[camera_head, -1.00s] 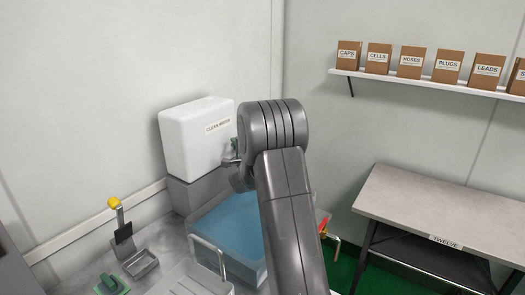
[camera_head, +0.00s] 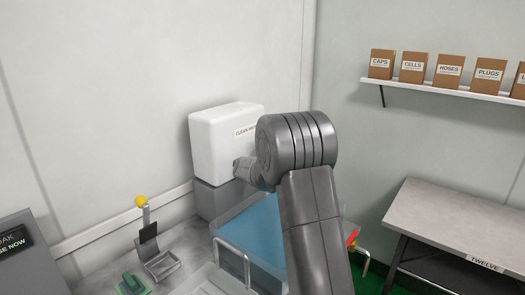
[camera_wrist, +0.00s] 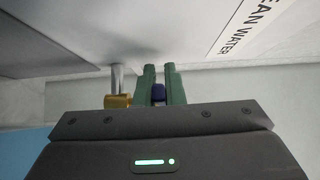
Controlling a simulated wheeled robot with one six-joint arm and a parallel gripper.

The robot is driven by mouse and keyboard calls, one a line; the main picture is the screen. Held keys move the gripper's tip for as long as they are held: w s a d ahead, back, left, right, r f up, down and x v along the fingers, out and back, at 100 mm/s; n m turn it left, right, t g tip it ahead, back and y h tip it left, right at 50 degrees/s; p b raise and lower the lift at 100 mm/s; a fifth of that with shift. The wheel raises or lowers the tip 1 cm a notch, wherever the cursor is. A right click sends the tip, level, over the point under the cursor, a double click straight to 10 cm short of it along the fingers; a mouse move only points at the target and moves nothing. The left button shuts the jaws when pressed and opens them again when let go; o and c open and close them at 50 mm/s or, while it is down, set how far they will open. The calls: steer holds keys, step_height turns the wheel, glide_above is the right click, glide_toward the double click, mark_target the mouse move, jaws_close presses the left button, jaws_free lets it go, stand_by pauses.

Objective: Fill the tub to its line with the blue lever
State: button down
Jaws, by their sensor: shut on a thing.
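The tub (camera_head: 222,232) holds blue water (camera_head: 258,232) and stands below the white clean water tank (camera_head: 212,145); its fill line cannot be made out. In the wrist view the two green fingers of my gripper (camera_wrist: 161,86) are closed around the blue lever (camera_wrist: 158,93), of which only a small part shows between them. A brass tap body (camera_wrist: 117,101) with a metal stem is just left of the fingers. In the head view my arm hides the fingers, the lever and part of the tub. Blue water also shows at the wrist view's left edge.
A red-handled drain tap (camera_head: 351,238) is at the tub's right side. A yellow-knobbed lever device (camera_head: 142,203) and a green item (camera_head: 131,284) are on the counter at left. A bench (camera_head: 450,220) stands at right below a shelf of boxes (camera_head: 450,88).

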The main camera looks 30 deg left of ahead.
steer(key=shift+f, duration=0.15)
steer(key=c, duration=1.5)
jaws_free()
steer(key=b+v, duration=0.2)
steer(key=v, duration=1.2)
steer(key=shift+w, duration=0.1)
steer(key=p+x, duration=0.2)
steer(key=x, duration=1.1)
steer(key=shift+w+a, duration=0.25)
steer(key=shift+w, duration=0.05)
